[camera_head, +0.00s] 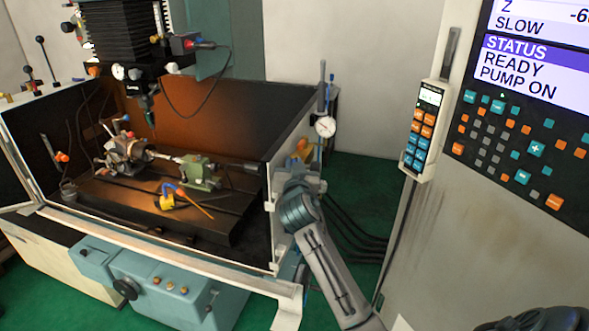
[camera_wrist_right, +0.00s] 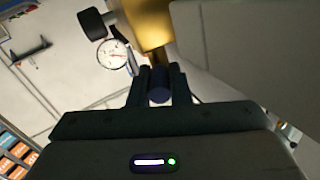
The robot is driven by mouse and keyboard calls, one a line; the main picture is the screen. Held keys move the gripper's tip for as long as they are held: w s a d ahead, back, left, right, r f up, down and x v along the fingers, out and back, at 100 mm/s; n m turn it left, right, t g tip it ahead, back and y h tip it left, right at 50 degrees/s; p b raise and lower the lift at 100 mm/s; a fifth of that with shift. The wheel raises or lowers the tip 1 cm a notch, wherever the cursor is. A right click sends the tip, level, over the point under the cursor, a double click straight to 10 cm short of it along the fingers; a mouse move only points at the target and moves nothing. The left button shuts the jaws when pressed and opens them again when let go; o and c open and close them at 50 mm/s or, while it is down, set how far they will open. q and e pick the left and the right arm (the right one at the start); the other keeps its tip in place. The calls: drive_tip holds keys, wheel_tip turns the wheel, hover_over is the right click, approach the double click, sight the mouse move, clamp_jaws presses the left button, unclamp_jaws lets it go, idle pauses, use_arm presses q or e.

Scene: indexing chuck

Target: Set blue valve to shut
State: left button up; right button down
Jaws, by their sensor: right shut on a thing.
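My right gripper (camera_wrist_right: 160,80) is shut on a dark blue cylindrical piece, which I take to be the blue valve's handle (camera_wrist_right: 159,88), held between the two fingers in the wrist view. A brass-coloured body (camera_wrist_right: 150,22) lies just beyond the fingertips. In the head view my right gripper (camera_head: 299,172) is at the right outer side of the machine enclosure, just below a brass-orange part (camera_head: 302,148). The blue handle is hidden there by my gripper and wrist, so I cannot tell its angle. My left gripper is not in view.
A dial gauge (camera_head: 325,126) on an upright post stands close to my right gripper; it also shows in the wrist view (camera_wrist_right: 112,53). The enclosure wall (camera_head: 293,128) is directly left of the gripper. A control cabinet with a pendant (camera_head: 422,130) stands at right. Dark cables (camera_head: 360,235) run behind my arm.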

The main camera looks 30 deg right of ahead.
drive_tip(key=shift+f, duration=0.1)
drive_tip(key=c, duration=1.4)
unclamp_jaws()
drive_tip(key=shift+c, duration=0.2)
drive_tip(key=shift+o, duration=0.5)
drive_tip(key=shift+d, duration=0.1)
